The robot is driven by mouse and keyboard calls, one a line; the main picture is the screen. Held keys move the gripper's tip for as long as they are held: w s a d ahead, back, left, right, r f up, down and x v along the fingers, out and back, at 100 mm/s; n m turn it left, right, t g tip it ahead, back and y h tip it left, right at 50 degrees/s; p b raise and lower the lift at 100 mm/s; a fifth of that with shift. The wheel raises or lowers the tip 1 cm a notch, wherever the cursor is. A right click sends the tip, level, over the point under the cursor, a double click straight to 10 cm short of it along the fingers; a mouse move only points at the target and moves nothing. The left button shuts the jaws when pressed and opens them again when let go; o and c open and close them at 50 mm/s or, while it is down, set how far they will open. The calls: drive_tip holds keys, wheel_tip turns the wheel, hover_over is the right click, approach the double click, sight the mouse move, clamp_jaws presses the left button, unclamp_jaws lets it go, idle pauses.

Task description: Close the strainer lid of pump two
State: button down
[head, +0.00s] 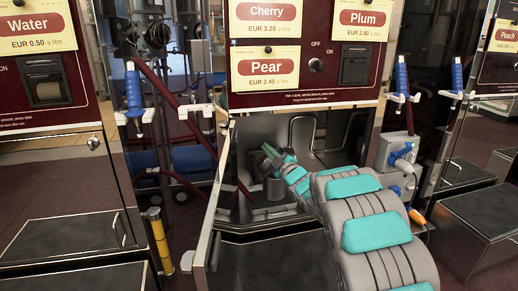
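The middle pump (305,110) carries Cherry, Plum and Pear signs; I see no number naming it pump two. Its lower compartment (340,150) is open at the front, with metal walls inside. My arm reaches into it from the lower right. My gripper (268,154) is inside the compartment, small and dark at the arm's end. A dark round fitting (275,188) sits just below my gripper, partly behind my arm. I cannot make out the strainer lid for certain, nor whether my gripper touches anything. The finger gap is too small to read.
An opened door panel (206,215) stands at the compartment's left edge. A yellow post (160,240) stands left of it. Blue nozzles hang at the left (133,90) and right (402,78) of the middle pump. The Water pump (45,140) stands at left.

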drive_tip(key=d+f+m+t+h, duration=0.1)
drive_tip(key=d+m, duration=0.1)
drive_tip(key=m, duration=0.1)
drive_tip(key=w+d+f+m+t+h+p, duration=0.1)
drive_tip(key=d+m, duration=0.1)
drive_tip(key=m, duration=0.2)
drive_tip(key=w+d+f+m+t+h, duration=0.1)
drive_tip(key=d+f+m, duration=0.1)
drive_tip(key=m, duration=0.1)
drive_tip(key=shift+d+f, duration=0.1)
drive_tip(key=shift+d, duration=0.3)
drive_tip(key=shift+w+d+f+m+t+h, duration=0.15)
drive_tip(key=shift+d+f+m+h, duration=0.2)
drive_tip(key=shift+f+m, duration=0.3)
drive_tip(key=shift+w+d+f+m+t+h, duration=0.1)
drive_tip(key=shift+d+f+m+t+h, duration=0.05)
drive_tip(key=shift+d+f+m, duration=0.45)
drive_tip(key=shift+a, duration=0.15)
